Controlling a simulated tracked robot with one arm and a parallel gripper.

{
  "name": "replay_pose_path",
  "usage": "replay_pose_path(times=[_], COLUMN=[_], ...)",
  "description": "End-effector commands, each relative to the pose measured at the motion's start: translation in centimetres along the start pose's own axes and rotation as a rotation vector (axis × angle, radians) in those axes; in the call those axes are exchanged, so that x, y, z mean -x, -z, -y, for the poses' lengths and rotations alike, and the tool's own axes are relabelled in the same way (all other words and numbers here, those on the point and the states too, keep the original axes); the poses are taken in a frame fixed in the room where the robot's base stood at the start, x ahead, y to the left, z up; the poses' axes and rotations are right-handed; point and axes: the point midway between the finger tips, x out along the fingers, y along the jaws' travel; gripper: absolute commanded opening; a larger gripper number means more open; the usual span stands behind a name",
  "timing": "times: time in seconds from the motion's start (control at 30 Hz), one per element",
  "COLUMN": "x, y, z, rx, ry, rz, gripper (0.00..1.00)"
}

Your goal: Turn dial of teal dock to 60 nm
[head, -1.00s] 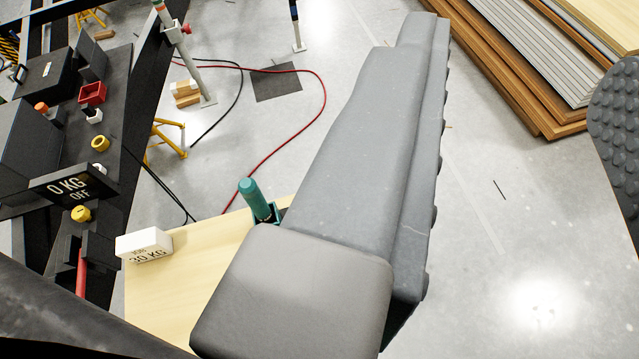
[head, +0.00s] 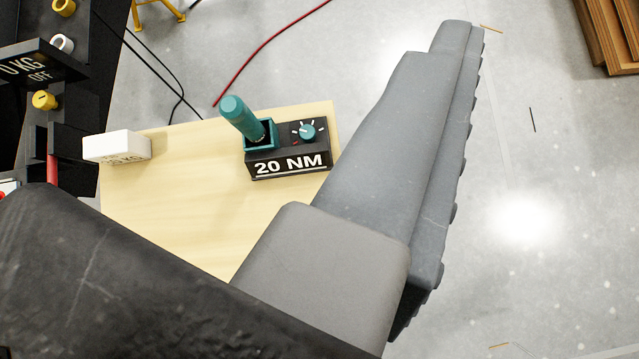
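The teal dock (head: 261,162) sits at the far right part of a pale wooden board. Its black front reads 20 NM. A teal-handled tool (head: 241,117) stands tilted in its square teal socket. The small teal dial (head: 308,131) is on the dock's top, right of the tool, with white marks around it. One large grey finger of my gripper (head: 385,165) crosses the view, right of the dock, its ridged side facing right over bare floor. The other finger is out of view. Nothing shows against the ridged side, and my gripper is apart from the dial in the picture.
A white block (head: 117,147) marked 30 KG lies on the wooden board (head: 170,200). At the left stands a black rig with a 0 KG OFF display (head: 35,70) and yellow knobs. A red hose and black cables cross the floor. Stacked boards (head: 615,35) lie upper right.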

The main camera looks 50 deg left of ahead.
Motion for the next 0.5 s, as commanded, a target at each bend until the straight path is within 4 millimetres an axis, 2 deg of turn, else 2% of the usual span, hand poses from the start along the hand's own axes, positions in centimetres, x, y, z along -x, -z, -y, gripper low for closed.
replay_pose_path(times=[0.03, 0.1, 0.27, 0.5], x=[-2.1, -4.8, -10.4, -18.3], y=[-0.5, -1.3, -3.5, -8.5], z=[0.7, 1.8, 4.6, 9.6], rx=[0.028, 0.072, 0.171, 0.327], ry=[0.008, 0.023, 0.070, 0.175], rz=[0.040, 0.100, 0.229, 0.421], gripper=[0.52, 0.52, 0.52, 0.52])
